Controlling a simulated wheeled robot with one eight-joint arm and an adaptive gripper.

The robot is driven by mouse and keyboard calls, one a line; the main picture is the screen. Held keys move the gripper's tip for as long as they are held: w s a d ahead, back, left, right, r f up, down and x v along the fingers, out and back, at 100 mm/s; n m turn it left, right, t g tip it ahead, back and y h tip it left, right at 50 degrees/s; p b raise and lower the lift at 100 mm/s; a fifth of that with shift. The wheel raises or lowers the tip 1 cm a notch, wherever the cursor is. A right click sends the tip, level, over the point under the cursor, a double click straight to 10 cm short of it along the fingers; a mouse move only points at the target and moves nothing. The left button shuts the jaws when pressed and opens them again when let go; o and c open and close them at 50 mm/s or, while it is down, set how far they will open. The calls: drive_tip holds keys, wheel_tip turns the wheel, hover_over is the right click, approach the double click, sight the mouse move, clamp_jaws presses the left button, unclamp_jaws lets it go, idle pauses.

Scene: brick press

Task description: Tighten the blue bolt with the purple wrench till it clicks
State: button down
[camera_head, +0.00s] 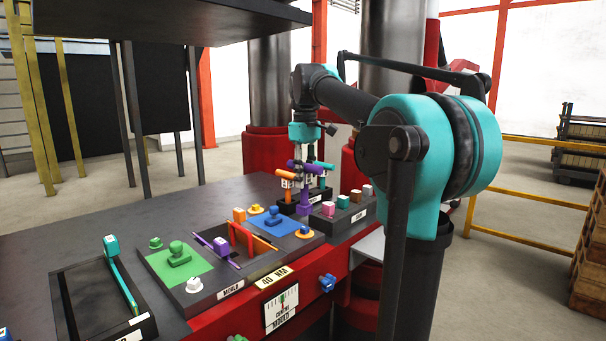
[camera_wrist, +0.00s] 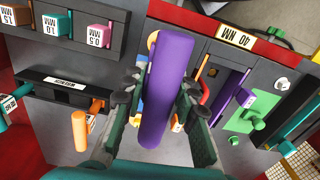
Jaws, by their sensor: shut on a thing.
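My gripper (camera_head: 303,182) is shut on the purple wrench, whose handle (camera_head: 300,167) lies across the jaws at the tool rack. In the wrist view the purple wrench (camera_wrist: 160,90) fills the middle, between both fingers. Its lower purple part (camera_head: 303,205) points down in front of the rack; I cannot tell whether it is clear of the rack. The blue bolt (camera_head: 304,230) sits on an orange ring at the right corner of the mould, apart from the wrench. In the wrist view the wrench hides most of what lies beneath it, and I cannot make out the bolt.
Orange (camera_head: 285,175) and green (camera_head: 323,165) wrenches flank the purple one. Coloured blocks (camera_head: 342,201) stand right of the rack. A dark tray (camera_head: 66,305) is further left.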

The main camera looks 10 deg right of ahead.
sight(305, 205)
drive_tip(key=shift+f, duration=1.7)
drive_tip(key=shift+s+f, duration=0.1)
drive_tip(key=shift+f, duration=1.3)
idle(0.5)
drive_tip(key=shift+m, duration=1.3)
drive_tip(key=shift+m, duration=1.2)
